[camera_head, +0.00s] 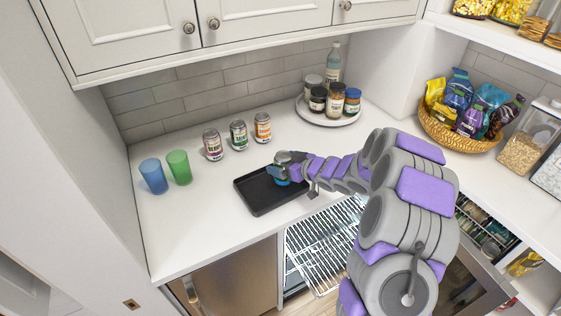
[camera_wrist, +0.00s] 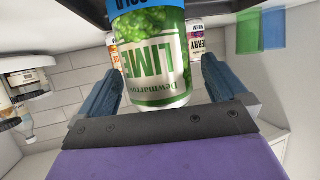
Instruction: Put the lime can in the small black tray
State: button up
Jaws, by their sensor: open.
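The lime can (camera_wrist: 155,60), green with a blue band at its base, fills the middle of the wrist view, which is upside down. In the head view my gripper (camera_head: 284,163) hides most of it; its blue base (camera_head: 281,182) shows over the right part of the small black tray (camera_head: 258,207). The can looks upright and appears to stand in the tray, though contact is mostly hidden. My gripper (camera_wrist: 163,85) is open, one finger on each side of the can, with a clear gap at the picture's right finger.
Behind the tray stand a red-labelled can (camera_head: 213,145), a green-labelled can (camera_head: 238,135) and an orange-labelled can (camera_head: 263,128). Blue (camera_head: 153,176) and green (camera_head: 179,167) cups stand left. A round tray (camera_head: 318,117) of jars is at the back. An open rack (camera_head: 318,255) is below the counter.

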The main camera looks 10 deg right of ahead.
jog(key=s+d+r+m+g+h+p, duration=0.1)
jog(key=s+d+r+m+h+p, duration=0.15)
jog(key=s+d+r+h, duration=0.6)
jog(key=s+d+r+m+g+h, duration=0.1)
jog(key=s+r+g, duration=0.1)
jog(key=s, duration=0.4)
jog(key=s+d+r+m+g+h, duration=0.1)
jog(key=s+d+m+g, duration=0.1)
jog(key=s, duration=0.4)
jog(key=s+a+g+y, duration=0.1)
jog(key=s+a, duration=0.3)
jog(key=s, duration=0.6)
jog(key=s+a+r+m+g+y, duration=0.1)
jog(key=s+a+g, duration=0.3)
jog(key=s, duration=0.7)
jog(key=s+a+r+g+y, duration=0.1)
jog(key=s+a, duration=0.3)
jog(key=s, duration=0.6)
jog(key=shift+s+a+r+g+b, duration=0.2)
jog(key=shift+g+b, duration=0.1)
jog(key=shift+g, duration=0.6)
jog(key=shift+w+d+m, duration=0.1)
jog(key=shift+m, duration=0.25)
